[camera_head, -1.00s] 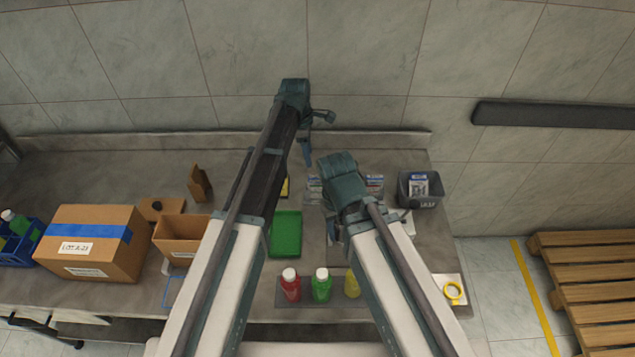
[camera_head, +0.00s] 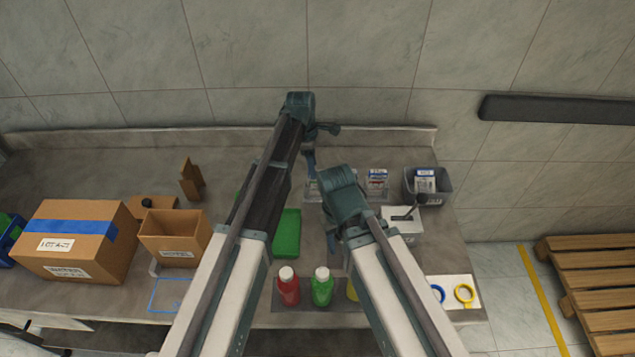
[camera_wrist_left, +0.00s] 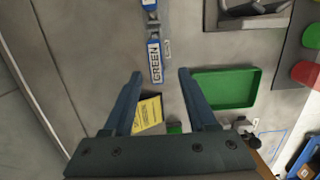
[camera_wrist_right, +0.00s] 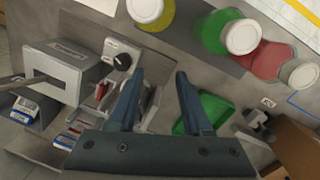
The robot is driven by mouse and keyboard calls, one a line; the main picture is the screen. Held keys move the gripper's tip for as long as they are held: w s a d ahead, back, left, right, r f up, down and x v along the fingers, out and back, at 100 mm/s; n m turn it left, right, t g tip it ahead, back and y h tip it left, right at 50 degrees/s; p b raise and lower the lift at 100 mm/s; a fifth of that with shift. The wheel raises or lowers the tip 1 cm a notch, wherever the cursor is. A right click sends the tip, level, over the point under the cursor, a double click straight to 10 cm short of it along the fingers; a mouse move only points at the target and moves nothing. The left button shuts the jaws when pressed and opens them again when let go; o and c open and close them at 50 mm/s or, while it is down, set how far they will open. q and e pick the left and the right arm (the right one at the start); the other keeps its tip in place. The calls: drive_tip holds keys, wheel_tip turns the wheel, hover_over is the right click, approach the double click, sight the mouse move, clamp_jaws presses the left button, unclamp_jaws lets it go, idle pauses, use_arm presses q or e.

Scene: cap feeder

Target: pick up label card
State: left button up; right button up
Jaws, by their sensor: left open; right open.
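A white label card with a blue border reading "GREEN" (camera_wrist_left: 155,62) shows in the left wrist view, in line with the gap between my left fingers and near their tips. It sits at the end of a clear strip-like holder (camera_wrist_left: 168,22). My left gripper (camera_wrist_left: 160,76) is open and empty; whether the card is level with the tips cannot be told. In the head view the arms hide this card. My right gripper (camera_wrist_right: 160,74) is open and empty over the bench, with small trays and cards beyond its fingers.
A green tray (camera_head: 287,234) lies beside my left arm. Red (camera_head: 288,288) and green (camera_head: 322,288) bottles stand in front. A grey bin (camera_head: 428,187) is at the back right. Cardboard boxes (camera_head: 75,240) stand left; the wall is behind.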

sight(317, 171)
use_arm(q)
drive_tip(key=f+b, duration=0.1)
drive_tip(key=d+f+b, duration=0.1)
drive_tip(key=f+b, duration=0.2)
drive_tip(key=f, duration=0.1)
drive_tip(key=shift+w+d, duration=0.25)
drive_tip(key=shift+r, duration=0.1)
clamp_jaws()
idle(1.1)
